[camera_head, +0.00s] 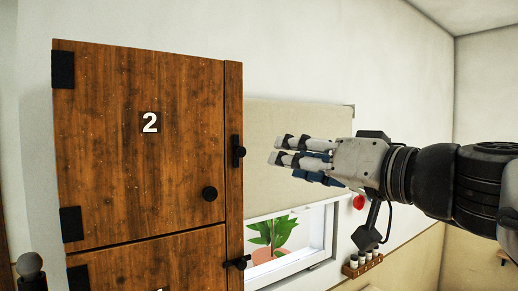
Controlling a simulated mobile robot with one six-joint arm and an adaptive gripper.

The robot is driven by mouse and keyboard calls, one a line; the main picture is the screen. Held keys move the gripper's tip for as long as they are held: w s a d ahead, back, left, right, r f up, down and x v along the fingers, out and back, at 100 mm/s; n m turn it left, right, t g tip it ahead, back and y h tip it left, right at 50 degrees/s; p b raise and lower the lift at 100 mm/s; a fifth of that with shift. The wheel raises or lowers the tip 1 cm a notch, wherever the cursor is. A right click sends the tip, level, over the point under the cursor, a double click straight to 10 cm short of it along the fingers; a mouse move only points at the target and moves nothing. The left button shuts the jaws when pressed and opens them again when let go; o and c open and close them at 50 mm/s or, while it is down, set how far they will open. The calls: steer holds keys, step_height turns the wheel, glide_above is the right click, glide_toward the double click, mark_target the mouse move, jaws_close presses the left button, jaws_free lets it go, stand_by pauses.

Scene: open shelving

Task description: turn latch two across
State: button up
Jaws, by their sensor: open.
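A brown wooden door marked with a white 2 (150,122) fills the left of the view and looks closed. Its black latch (238,151) sits on the wooden frame strip at the door's right edge, with its long part standing upright. A round black knob (210,193) is on the door, below and left of the latch. My gripper (272,157) is open and empty, to the right of the latch and pointing left towards it. It appears apart from the latch; the exact depth gap is hard to judge.
A second latch (237,262) lies roughly sideways below, beside a lower door (160,268). A potted plant (271,235) shows in a white-framed opening under my gripper. A small rack of jars (362,264) and a red round thing (359,202) are on the wall at right.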

mark_target(242, 152)
steer(key=p+x, duration=0.4)
steer(key=x, duration=1.1)
steer(key=shift+w+a+f, duration=0.1)
steer(key=shift+w+a, duration=0.1)
steer(key=shift+w, duration=0.05)
jaws_close()
